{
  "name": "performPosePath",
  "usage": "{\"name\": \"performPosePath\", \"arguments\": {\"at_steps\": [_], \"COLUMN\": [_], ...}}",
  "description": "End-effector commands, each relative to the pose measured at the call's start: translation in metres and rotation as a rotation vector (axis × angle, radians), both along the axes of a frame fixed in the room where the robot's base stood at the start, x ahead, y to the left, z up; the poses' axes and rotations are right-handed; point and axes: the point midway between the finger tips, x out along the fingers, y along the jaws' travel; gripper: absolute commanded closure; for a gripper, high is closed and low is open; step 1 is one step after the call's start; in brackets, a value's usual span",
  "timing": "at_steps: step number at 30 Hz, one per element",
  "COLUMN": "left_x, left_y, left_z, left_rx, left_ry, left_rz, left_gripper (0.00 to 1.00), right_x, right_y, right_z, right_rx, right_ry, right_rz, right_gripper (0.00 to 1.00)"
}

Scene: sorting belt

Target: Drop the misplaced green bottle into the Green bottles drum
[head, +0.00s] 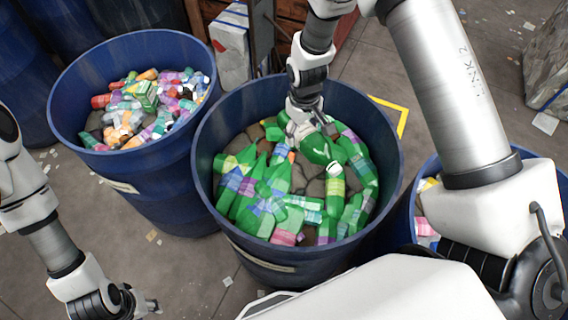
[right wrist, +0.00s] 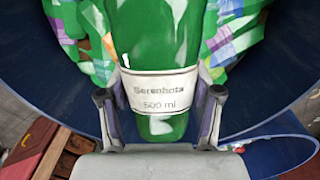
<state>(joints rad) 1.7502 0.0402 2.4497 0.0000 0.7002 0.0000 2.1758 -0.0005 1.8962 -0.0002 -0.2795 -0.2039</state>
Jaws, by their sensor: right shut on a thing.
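The green bottle (right wrist: 160,45) is between the fingers of my right gripper (right wrist: 160,100) in the right wrist view, its white label reading 500 ml. In the head view my right gripper (head: 303,125) is over the far part of the middle blue drum (head: 212,200), which holds many green bottles. The held bottle (head: 316,148) shows just below the fingers there; I cannot tell whether it touches the bottles beneath. The drum's front label is too small to read. My left gripper (head: 150,304) is at the lower left, away from the drums; its finger opening is unclear.
A second blue drum (head: 62,100) with mixed coloured bottles stands at the left. A third drum (head: 412,205) at the right is mostly hidden by my arm. A yellow floor marking (head: 402,121) lies behind the middle drum.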

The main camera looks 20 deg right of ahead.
Motion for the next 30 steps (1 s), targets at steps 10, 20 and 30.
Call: {"name": "performPosePath", "arguments": {"at_steps": [10, 20, 30], "left_x": [-0.001, -0.001, -0.001], "left_y": [0.0, 0.0, 0.0], "left_z": [-0.034, -0.052, -0.05], "left_rx": [0.0, 0.0, 0.0], "left_ry": [0.002, 0.001, 0.001], "left_rz": [0.0, 0.0, 0.0], "left_gripper": [0.6, 0.6, 0.6], "right_x": [-0.001, -0.001, -0.001], "right_y": [0.0, 0.0, 0.0], "right_z": [-0.04, -0.061, -0.06], "right_rx": [0.0, 0.0, 0.0], "right_ry": [0.001, 0.0, 0.0], "right_rz": [0.0, 0.0, 0.0], "right_gripper": [0.57, 0.57, 0.07]}}
